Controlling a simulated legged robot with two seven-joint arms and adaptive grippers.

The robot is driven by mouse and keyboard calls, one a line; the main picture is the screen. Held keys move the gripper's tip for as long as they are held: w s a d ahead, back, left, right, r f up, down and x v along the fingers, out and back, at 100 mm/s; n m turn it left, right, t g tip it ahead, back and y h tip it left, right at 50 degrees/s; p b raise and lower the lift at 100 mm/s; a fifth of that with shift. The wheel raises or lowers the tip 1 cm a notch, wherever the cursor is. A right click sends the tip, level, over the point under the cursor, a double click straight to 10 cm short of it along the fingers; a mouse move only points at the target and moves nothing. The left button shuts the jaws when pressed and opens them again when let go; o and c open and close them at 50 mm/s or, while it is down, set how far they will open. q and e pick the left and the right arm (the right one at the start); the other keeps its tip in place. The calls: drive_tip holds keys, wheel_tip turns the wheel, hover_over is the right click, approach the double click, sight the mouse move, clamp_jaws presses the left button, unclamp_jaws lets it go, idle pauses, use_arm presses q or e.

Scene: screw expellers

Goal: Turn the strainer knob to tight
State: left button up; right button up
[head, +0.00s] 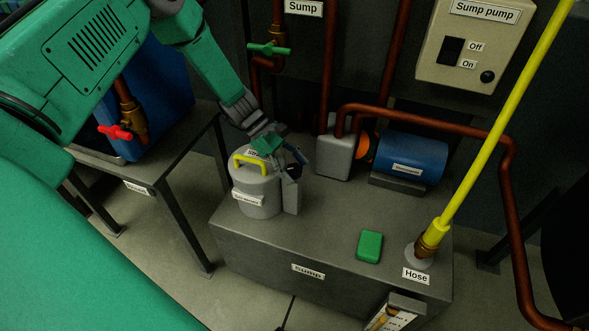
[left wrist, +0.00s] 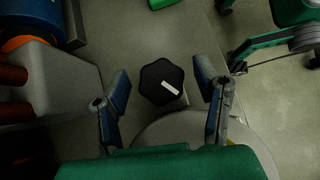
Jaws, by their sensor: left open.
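The strainer is a grey canister (head: 257,188) with a yellow handle on top, standing on the sump tank. Its black knob (head: 294,172) sits at its right side in the head view, partly covered by my left gripper (head: 281,152). In the left wrist view the knob (left wrist: 161,82) is a lobed black disc with a white pointer mark slanting down to the right. My left gripper's two fingers (left wrist: 161,78) are open, one on each side of the knob, with visible gaps between. The canister's rounded top also shows in the left wrist view (left wrist: 190,128).
A blue pump (head: 411,158) with a grey housing stands behind right on the tank (head: 330,225). A green block (head: 369,246) and a yellow hose (head: 490,130) are to the right. Copper pipes run behind. A control box (head: 474,45) hangs on the wall.

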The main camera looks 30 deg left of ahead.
use_arm(q)
drive_tip(key=c, duration=1.2)
drive_tip(key=shift+o, duration=0.2)
drive_tip(key=shift+w, duration=0.1)
drive_tip(key=m+g+b, duration=0.1)
drive_tip(key=m+g, duration=0.1)
drive_tip(key=m, duration=0.1)
drive_tip(key=shift+g, duration=0.3)
drive_tip(key=shift+m+g+y+b, duration=0.7)
drive_tip(key=shift+m+g, duration=0.6)
drive_tip(key=shift+m, duration=0.8)
drive_tip(key=shift+r, duration=0.1)
drive_tip(key=o, duration=1.2)
drive_tip(key=shift+c, duration=0.2)
